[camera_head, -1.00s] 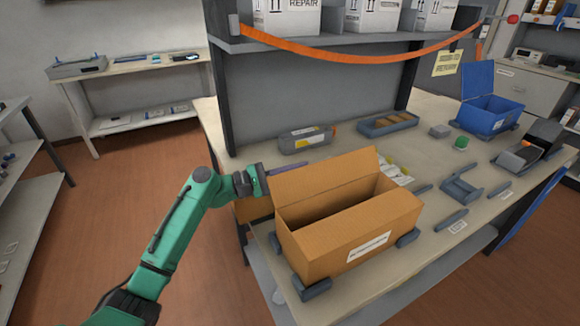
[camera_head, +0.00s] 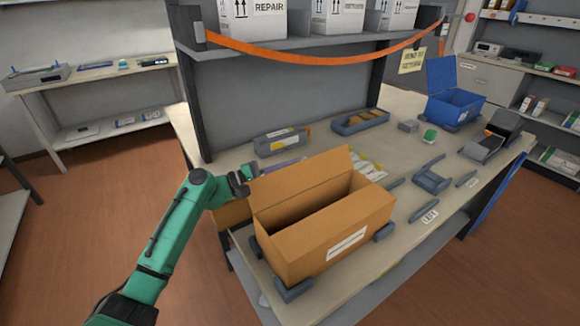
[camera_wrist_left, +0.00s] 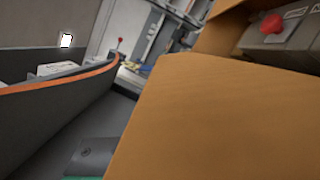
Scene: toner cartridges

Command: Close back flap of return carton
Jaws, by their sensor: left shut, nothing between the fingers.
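The open cardboard return carton (camera_head: 300,248) stands on the workbench with a white label on its front. Its back flap (camera_head: 300,183) stands up along the far side, tilted; the opening in front of it is dark inside. Another flap (camera_head: 232,214) hangs outward at the left end. My left gripper (camera_head: 245,180) is shut and empty, by the left end of the back flap, partly hidden behind it; contact cannot be told. In the left wrist view brown cardboard (camera_wrist_left: 215,125) fills the middle and right, close up, beside a grey gripper part (camera_wrist_left: 92,155). My right gripper is not in view.
Grey blocks (camera_head: 294,290) sit around the carton's base. A grey cartridge (camera_head: 282,141) and a grey tray (camera_head: 360,122) lie behind it. A blue open box (camera_head: 454,105) stands at the back right. A shelf with an orange strap (camera_head: 320,57) hangs above the bench.

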